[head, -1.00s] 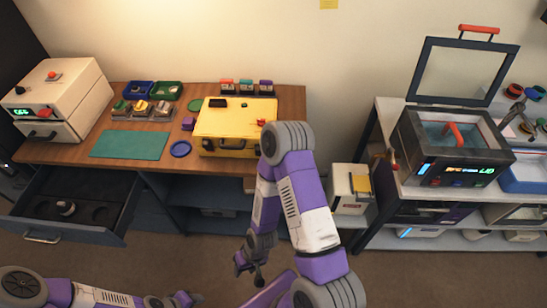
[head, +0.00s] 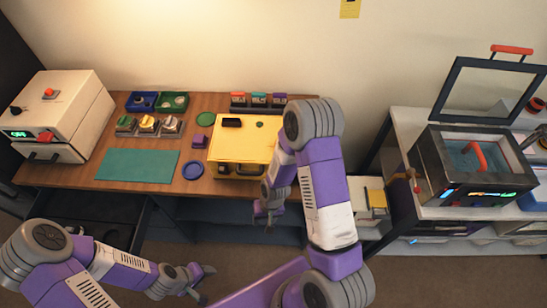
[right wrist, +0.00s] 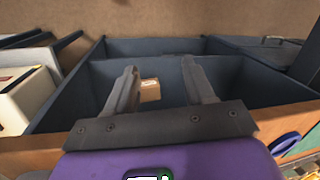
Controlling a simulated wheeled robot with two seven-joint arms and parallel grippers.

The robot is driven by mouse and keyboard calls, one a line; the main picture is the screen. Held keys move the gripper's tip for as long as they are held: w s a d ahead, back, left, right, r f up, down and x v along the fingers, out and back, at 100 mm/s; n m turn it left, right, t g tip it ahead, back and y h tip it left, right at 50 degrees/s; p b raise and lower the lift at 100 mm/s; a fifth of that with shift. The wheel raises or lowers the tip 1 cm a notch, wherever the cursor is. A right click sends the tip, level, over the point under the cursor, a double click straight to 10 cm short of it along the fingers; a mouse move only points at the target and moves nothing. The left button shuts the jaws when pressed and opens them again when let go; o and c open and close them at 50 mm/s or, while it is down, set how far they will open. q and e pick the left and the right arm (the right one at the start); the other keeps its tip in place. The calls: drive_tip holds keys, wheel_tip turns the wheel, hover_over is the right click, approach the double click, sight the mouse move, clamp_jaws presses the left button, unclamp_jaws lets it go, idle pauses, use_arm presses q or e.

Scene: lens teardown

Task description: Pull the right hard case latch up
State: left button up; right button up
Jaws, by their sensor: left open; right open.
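The yellow hard case (head: 240,143) lies shut on the wooden table, with its dark handle on the front side. My right forearm and wrist cover the right part of its front, so the right latch is hidden. My right gripper (head: 263,214) is open and empty, in front of the case and near the table's front edge, apart from the case. Its two spread fingers (right wrist: 160,85) show in the right wrist view with nothing gripped between them. My left gripper (head: 203,283) is open and empty, low in front of the table, far from the case.
A blue ring (head: 192,170), a teal mat (head: 137,165) and a purple block (head: 199,140) lie left of the case. Small labelled containers (head: 259,100) stand behind it. Below the table edge is a dark blue compartment (right wrist: 75,95) with a small brown box (right wrist: 150,90).

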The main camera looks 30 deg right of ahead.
drive_tip(key=w+d+r+m+p, duration=0.1)
drive_tip(key=w+d+r, duration=0.2)
drive_tip(key=r, duration=0.3)
drive_tip(key=w+d+r+h+p, duration=0.1)
drive_tip(key=w+d+r+p, duration=0.1)
drive_tip(key=r, duration=0.4)
drive_tip(key=w+d+r+m+h+p, duration=0.1)
drive_tip(key=w+d+r, duration=0.2)
drive_tip(key=d+r, duration=0.2)
drive_tip(key=shift+w+r+m+p, duration=0.3)
drive_tip(key=shift+r+p, duration=0.05)
drive_tip(key=shift+r, duration=0.55)
drive_tip(key=shift+d+f, duration=0.1)
drive_tip(key=shift+f, duration=0.2)
use_arm(q)
wheel_tip(320, 180, up, 7)
drive_tip(key=shift+s, duration=0.45)
use_arm(e)
wheel_tip(320, 180, down, 7)
drive_tip(key=shift+r, duration=0.2)
use_arm(q)
drive_tip(key=shift+f, duration=0.1)
use_arm(e)
clamp_jaws()
